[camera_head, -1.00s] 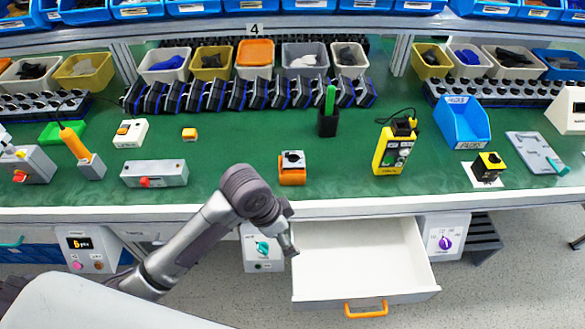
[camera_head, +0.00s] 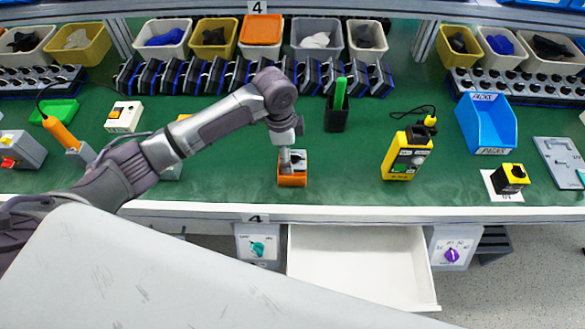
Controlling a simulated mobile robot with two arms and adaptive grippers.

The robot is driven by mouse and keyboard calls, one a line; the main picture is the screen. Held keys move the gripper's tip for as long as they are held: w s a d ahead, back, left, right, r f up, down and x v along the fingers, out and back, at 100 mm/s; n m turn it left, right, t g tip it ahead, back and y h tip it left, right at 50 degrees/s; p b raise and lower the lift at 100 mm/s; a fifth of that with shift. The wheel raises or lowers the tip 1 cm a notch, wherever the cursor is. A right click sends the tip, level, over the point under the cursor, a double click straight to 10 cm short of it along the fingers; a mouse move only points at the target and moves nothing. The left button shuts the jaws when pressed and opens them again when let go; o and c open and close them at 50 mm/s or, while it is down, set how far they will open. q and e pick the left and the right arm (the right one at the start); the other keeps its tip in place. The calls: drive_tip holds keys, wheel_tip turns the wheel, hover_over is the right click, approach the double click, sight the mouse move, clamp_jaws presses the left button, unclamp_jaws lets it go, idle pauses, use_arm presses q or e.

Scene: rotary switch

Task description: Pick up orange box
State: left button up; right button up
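A small orange box (camera_head: 293,181) with a grey top and a dark knob stands on the green bench near its front edge. My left arm reaches in from the left, and its gripper (camera_head: 287,163) is directly over the box, pointing down. The gripper covers part of the box's top. The fingertips are small and partly hidden, so I cannot tell whether they are open or touch the box. My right gripper is not in view.
An open white drawer (camera_head: 350,270) juts out below the bench edge. A black cup (camera_head: 336,121) with a green item stands behind and right of the box. A yellow device (camera_head: 405,158) is farther right. An orange-lidded bin (camera_head: 262,30) stands at the back.

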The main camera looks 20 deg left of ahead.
use_arm(q)
drive_tip(key=shift+w+d+f, duration=0.1)
drive_tip(key=shift+w+f, duration=0.05)
drive_tip(key=shift+f, duration=0.4)
drive_tip(key=shift+w+f, duration=0.15)
drive_tip(key=shift+f, duration=0.4)
drive_tip(key=shift+d+f+p, duration=0.1)
drive_tip(key=shift+f+p, duration=0.2)
drive_tip(key=shift+f, duration=0.25)
wheel_tip(320, 180, down, 4)
drive_tip(key=shift+w+d+r+p, duration=0.1)
drive_tip(key=shift+d+r+p, duration=0.1)
drive_tip(key=shift+p, duration=0.15)
drive_tip(key=shift+w+f, duration=0.1)
drive_tip(key=shift+f, duration=0.15)
drive_tip(key=c, duration=0.9)
drive_tip(key=shift+c, duration=0.6)
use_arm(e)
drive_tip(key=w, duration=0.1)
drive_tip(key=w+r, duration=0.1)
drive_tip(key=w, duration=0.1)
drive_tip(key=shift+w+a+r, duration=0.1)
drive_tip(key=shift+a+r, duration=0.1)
use_arm(q)
drive_tip(key=shift+r, duration=0.1)
